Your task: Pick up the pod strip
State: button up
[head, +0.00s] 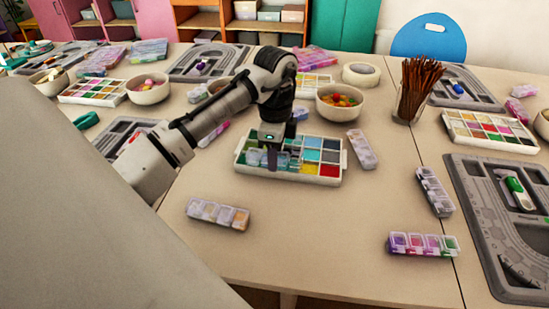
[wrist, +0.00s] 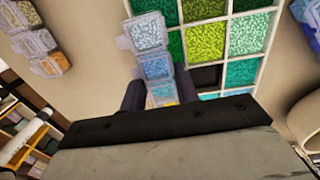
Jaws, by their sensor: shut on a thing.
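My gripper (head: 272,158) is above the left half of the white bead tray in the head view. It is shut on a clear pod strip (head: 254,158) with pale blue beads. In the wrist view the strip (wrist: 151,38) runs between the two dark fingers of my gripper (wrist: 160,93), with blue pods and a yellowish one at the near end. The fingers hide part of it. The bead tray (head: 290,179) has a grid of coloured compartments; in the wrist view its green and teal ones show beside the strip. I cannot tell whether the strip touches the tray.
Other pod strips lie on the table: one at front left (head: 217,213), one at front right (head: 423,244), one farther right (head: 435,191) and one beside the tray (head: 362,149). A bead bowl (head: 340,112) and a brush cup (head: 406,118) stand behind. The front middle is clear.

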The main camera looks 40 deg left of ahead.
jog(key=shift+c, duration=1)
jog(key=shift+r, duration=0.1)
notch_tip(320, 180, up, 20)
jog(key=p, duration=0.3)
